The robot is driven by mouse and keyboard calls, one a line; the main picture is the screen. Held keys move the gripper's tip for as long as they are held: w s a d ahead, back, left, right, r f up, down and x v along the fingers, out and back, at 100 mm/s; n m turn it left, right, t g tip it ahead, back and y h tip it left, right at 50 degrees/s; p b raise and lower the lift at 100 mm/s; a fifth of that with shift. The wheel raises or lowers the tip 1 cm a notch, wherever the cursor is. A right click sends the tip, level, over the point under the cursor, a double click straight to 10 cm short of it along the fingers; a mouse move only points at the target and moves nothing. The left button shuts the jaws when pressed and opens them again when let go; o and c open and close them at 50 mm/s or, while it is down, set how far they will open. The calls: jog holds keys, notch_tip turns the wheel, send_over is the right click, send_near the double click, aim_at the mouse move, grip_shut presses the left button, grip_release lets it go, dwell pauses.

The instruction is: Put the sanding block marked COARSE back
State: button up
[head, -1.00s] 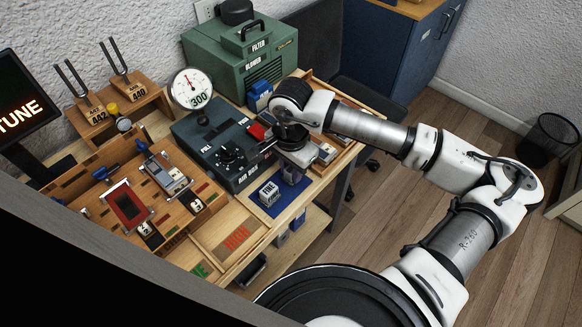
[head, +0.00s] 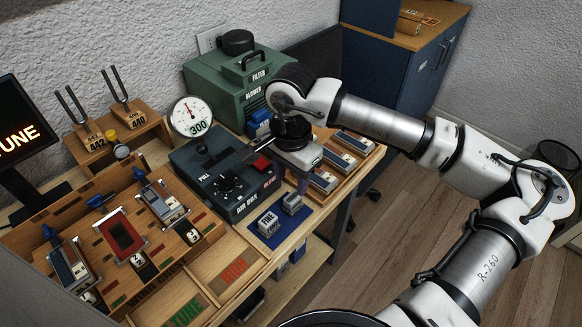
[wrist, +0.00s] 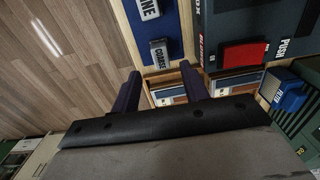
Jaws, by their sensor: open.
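The COARSE sanding block (head: 292,203), grey with a white label, stands on the blue mat (head: 268,237) near its right end. In the head view my wrist is over the bench behind the mat, partly hiding the fingers.
A wooden tray (head: 349,158) with several grey, red and blue blocks lies to the right of the mat. The dark box with a red PUSH button (head: 262,163) stands at left. A green blower (head: 238,73) stands behind.

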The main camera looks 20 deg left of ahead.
aim_at(290, 198)
jog(key=shift+r+b, duration=0.35)
jog(key=shift+r, duration=1.9)
